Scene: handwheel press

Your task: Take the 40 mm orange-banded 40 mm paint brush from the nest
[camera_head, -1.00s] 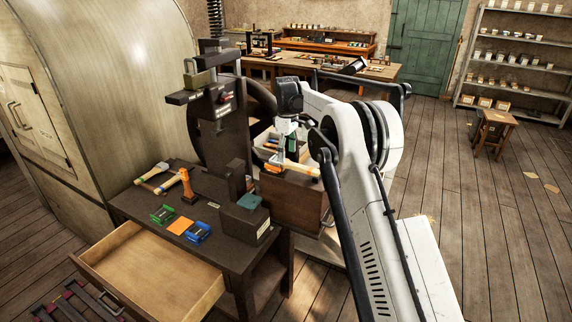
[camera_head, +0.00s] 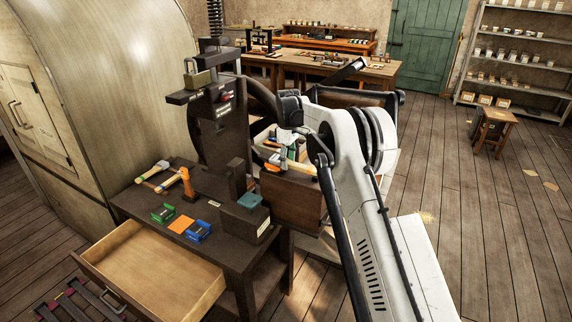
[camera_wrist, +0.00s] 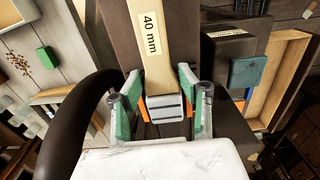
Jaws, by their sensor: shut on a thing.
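The paint brush (camera_wrist: 152,62) shows in the wrist view as a pale handle with a "40 mm" label. Its grey ribbed end and orange edges lie between my green fingertips. My gripper (camera_wrist: 166,98) is shut on it there. In the head view my gripper (camera_head: 292,142) is beside the press column, above the crate at its right. The brush cannot be made out clearly in the head view. A dark surface lies behind the brush in the wrist view; I cannot tell whether the brush touches it. The nest is not clearly identifiable.
The dark press (camera_head: 222,125) and its handwheel stand close left of my gripper. A block with a teal pad (camera_head: 253,201) stands on the bench, which has an open drawer (camera_head: 150,275). A wooden-handled tool (camera_head: 294,165) lies on the crate (camera_head: 290,200). Open floor lies right.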

